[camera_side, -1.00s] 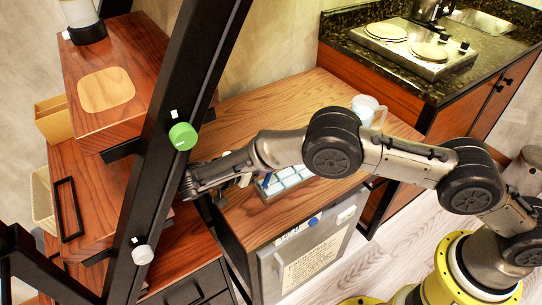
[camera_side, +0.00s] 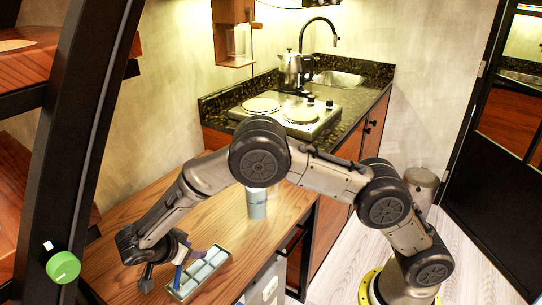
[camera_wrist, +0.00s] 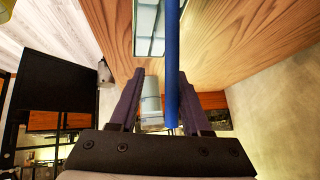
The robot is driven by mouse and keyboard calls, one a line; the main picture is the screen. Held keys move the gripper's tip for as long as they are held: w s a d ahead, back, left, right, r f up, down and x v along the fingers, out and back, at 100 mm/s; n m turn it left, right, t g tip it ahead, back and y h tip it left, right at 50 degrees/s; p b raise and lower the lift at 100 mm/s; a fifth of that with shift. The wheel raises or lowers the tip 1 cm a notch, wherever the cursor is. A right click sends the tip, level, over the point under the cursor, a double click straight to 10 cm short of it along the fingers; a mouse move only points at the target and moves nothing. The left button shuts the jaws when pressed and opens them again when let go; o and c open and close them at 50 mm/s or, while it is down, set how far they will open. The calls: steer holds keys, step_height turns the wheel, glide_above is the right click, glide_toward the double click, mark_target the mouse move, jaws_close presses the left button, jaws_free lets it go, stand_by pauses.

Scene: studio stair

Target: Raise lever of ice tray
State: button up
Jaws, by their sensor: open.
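The ice tray (camera_side: 203,270) is a grey tray with pale blue cells, lying on the wooden counter in the side view. Part of it shows at the top of the wrist view (camera_wrist: 149,30). Its blue lever (camera_side: 178,277) stands at the tray's left end, tilted up. In the wrist view the lever (camera_wrist: 172,60) is a long blue bar that runs down between my two fingers, nearer the right one. My gripper (camera_side: 187,254) is open just above the tray's left end; its fingers also show in the wrist view (camera_wrist: 160,78). I cannot tell whether a finger touches the lever.
A light grey-blue cup (camera_side: 257,204) stands on the wooden counter (camera_side: 130,212) behind the tray. A black post with a green knob (camera_side: 63,267) stands at the left. A hob (camera_side: 285,112) and kettle (camera_side: 295,70) are at the back. The counter around the tray is mostly clear.

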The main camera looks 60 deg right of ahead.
steer(key=shift+s+d+f+y, duration=0.1)
steer(key=shift+d+f+y, duration=0.25)
steer(key=shift+d+y, duration=0.25)
steer(key=shift+d+f+y, duration=0.35)
steer(key=shift+d+y, duration=0.1)
steer(key=shift+y, duration=0.15)
steer(key=shift+d+f+m+y, duration=0.3)
steer(key=shift+d+f+y, duration=0.35)
steer(key=shift+f+y, duration=0.3)
steer(key=shift+d+f+y, duration=0.35)
steer(key=shift+f+y, duration=0.4)
steer(key=shift+y, duration=0.15)
steer(key=shift+d+f+y, duration=0.35)
steer(key=shift+f+y, duration=0.35)
steer(key=shift+y, duration=0.15)
steer(key=s+d+r+m+t, duration=0.1)
steer(key=s+r, duration=0.1)
steer(key=r, duration=0.9)
steer(key=s+d+r+t, duration=0.1)
steer(key=d+r, duration=0.1)
steer(key=r, duration=0.9)
steer(key=s+d+r+n+t, duration=0.2)
steer(key=s+d+r+n, duration=0.2)
steer(key=s+r, duration=0.5)
steer(key=shift+s+d, duration=0.25)
steer(key=shift+s, duration=1.2)
steer(key=shift+r, duration=0.1)
